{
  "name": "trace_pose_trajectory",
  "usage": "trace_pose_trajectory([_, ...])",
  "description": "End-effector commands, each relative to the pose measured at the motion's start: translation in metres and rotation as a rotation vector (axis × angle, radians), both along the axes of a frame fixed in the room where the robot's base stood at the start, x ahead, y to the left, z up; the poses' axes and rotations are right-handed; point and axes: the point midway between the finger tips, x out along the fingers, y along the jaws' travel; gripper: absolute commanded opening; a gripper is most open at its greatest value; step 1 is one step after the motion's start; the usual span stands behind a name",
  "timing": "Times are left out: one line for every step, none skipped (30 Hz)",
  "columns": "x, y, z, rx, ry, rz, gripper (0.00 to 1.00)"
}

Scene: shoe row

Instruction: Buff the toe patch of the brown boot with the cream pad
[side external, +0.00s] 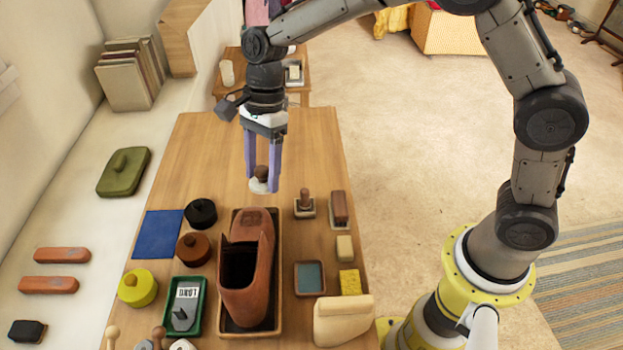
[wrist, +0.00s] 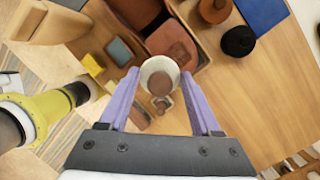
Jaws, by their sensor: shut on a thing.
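My gripper (side external: 263,170) points down over the table, its two purple fingers shut on the brown knob of the cream pad (side external: 259,187). The round pad hangs in the air beyond the toe end of the brown boot (side external: 246,285). The boot lies in a brown tray (side external: 277,300), with its toe towards the gripper. A darker toe patch (side external: 252,217) shows on top of the toe. In the wrist view the pad (wrist: 149,68) sits between the fingertips and covers part of the boot's toe (wrist: 172,40).
A black round tin (side external: 201,212) and a brown one (side external: 193,249) stand left of the boot, beside a blue cloth (side external: 158,234). Brushes (side external: 339,209), a small tray (side external: 310,279) and a yellow sponge (side external: 350,281) lie to the right. The far tabletop is clear.

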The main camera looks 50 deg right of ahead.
Motion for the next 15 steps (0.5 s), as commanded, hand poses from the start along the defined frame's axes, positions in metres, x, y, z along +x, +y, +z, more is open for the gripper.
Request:
trace_pose_trajectory([0.013, 0.007, -0.006, 0.006, 0.007, 0.004, 0.0])
trace_pose_trajectory([0.018, 0.009, -0.008, 0.009, 0.011, 0.006, 0.0])
trace_pose_trajectory([0.024, 0.012, -0.012, 0.013, 0.015, 0.009, 0.0])
trace_pose_trajectory([0.028, 0.014, -0.015, 0.015, 0.018, 0.011, 0.0])
trace_pose_trajectory([0.031, 0.016, -0.018, 0.019, 0.02, 0.011, 0.0])
trace_pose_trajectory([0.034, 0.017, -0.023, 0.024, 0.025, 0.011, 0.0])
trace_pose_trajectory([0.036, 0.018, -0.026, 0.027, 0.028, 0.012, 0.0])
trace_pose_trajectory([0.035, 0.019, -0.031, 0.03, 0.033, 0.012, 0.0])
trace_pose_trajectory([0.034, 0.019, -0.035, 0.034, 0.036, 0.012, 0.0])
trace_pose_trajectory([0.034, 0.019, -0.037, 0.037, 0.038, 0.013, 0.0])
trace_pose_trajectory([0.033, 0.019, -0.039, 0.041, 0.04, 0.013, 0.0])
trace_pose_trajectory([0.034, 0.019, -0.039, 0.047, 0.043, 0.014, 0.0])
trace_pose_trajectory([0.034, 0.019, -0.038, 0.049, 0.045, 0.014, 0.0])
trace_pose_trajectory([0.033, 0.019, -0.038, 0.05, 0.046, 0.014, 0.0])
trace_pose_trajectory([0.033, 0.019, -0.038, 0.051, 0.047, 0.014, 0.0])
